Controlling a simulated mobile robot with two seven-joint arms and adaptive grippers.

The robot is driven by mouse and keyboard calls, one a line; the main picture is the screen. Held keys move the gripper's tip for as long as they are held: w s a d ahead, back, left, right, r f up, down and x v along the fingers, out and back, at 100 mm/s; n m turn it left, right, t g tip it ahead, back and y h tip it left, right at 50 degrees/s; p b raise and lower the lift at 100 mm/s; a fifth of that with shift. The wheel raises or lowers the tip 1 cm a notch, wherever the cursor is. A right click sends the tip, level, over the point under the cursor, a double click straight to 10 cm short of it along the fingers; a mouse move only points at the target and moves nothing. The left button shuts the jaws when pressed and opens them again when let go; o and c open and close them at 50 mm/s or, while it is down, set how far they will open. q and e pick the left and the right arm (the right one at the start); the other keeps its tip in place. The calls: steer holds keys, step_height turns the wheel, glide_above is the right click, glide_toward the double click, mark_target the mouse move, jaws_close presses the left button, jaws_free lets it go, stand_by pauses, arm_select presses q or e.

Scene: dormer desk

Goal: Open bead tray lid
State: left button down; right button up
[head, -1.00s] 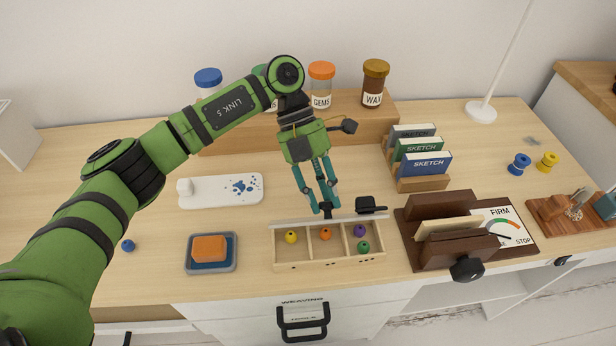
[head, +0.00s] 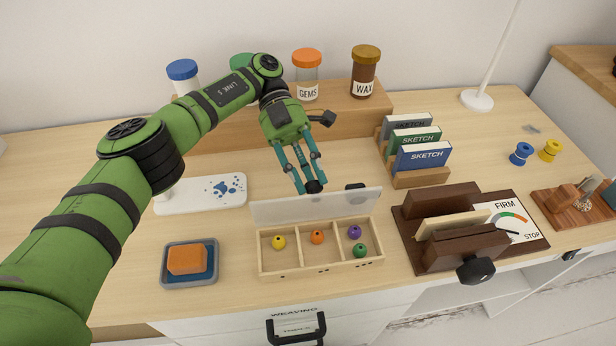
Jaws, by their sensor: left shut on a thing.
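The bead tray (head: 320,268) is a pale wooden box at the front of the desk, with three compartments. Its lid (head: 285,211) is a translucent panel standing raised along the tray's back edge, so the compartments are uncovered. A yellow bead (head: 279,242) is in the left compartment and an orange bead (head: 317,237) in the middle. A purple bead (head: 354,232) and a green bead (head: 360,250) are in the right one. My left gripper (head: 314,186) is shut at the lid's upper edge; the dark fingertips hide the exact grip. My right gripper is out of view.
A dark wooden press with a dial (head: 506,222) stands close right of the tray. An orange block (head: 187,260) sits in a grey-blue dish to the left. Sketchbooks (head: 423,157) stand in a rack behind right. Jars (head: 365,72) stand on a wooden riser at the back.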

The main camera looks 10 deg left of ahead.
arm_select(q)
steer(key=shift+f, duration=0.1)
steer(key=c, duration=0.9)
jaws_free()
steer(key=shift+d, duration=0.1)
steer(key=shift+c, duration=0.2)
step_height(320, 180, up, 10)
